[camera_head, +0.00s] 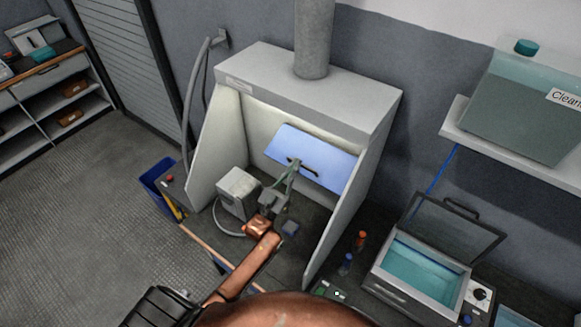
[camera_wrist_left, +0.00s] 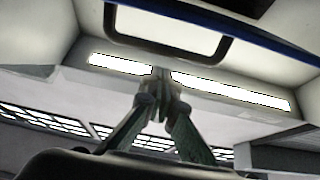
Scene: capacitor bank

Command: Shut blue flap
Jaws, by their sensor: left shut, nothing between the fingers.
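The blue flap (camera_head: 315,155) is a flat light-blue panel inside the grey hood, tilted, with a dark handle on its face. My left gripper (camera_head: 293,164) reaches into the hood with its fingertips at the flap, close to the handle. In the left wrist view the fingers (camera_wrist_left: 162,88) are shut together with nothing between them. Their tips are just below a pale surface with a dark bar handle (camera_wrist_left: 168,54) and a blue edge. I cannot tell whether the fingertips touch the flap. My right gripper is not in view.
The hood (camera_head: 325,95) has side walls close around my left arm. A grey box-shaped device (camera_head: 239,188) stands inside it at left. To the right are small bottles (camera_head: 346,263) and an open-lidded bath (camera_head: 425,265). A blue bin (camera_head: 157,180) is at left, beside open floor.

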